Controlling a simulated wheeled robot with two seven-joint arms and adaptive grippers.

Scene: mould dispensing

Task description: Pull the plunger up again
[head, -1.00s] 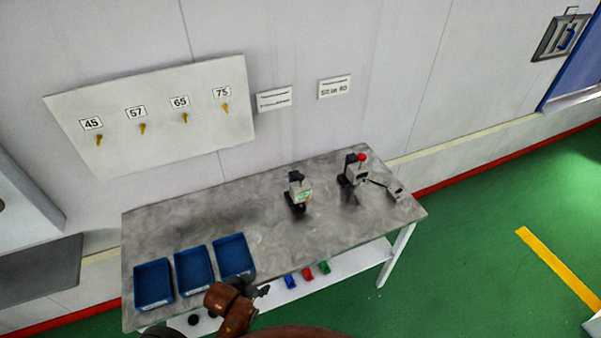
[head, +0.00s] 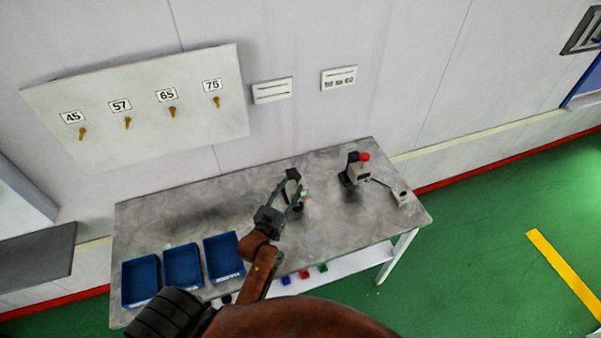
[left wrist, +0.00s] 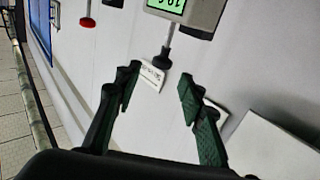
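The small device with a green display (head: 304,195) stands on the table and is partly hidden by my left gripper in the head view. In the left wrist view the device (left wrist: 206,14) shows at the top, with the plunger's thin rod and black knob (left wrist: 162,59) sticking out of it. My left gripper (left wrist: 160,76) is open, its two dark fingers spread on either side of the line of the knob. Nothing is held, and I cannot tell how close the knob is in depth. The left gripper also shows in the head view (head: 284,199). My right gripper is not in view.
Blue trays (head: 182,266) sit at the table's left front. Small coloured items lie on the shelf below. A board with numbered hooks (head: 140,135) is on the wall.

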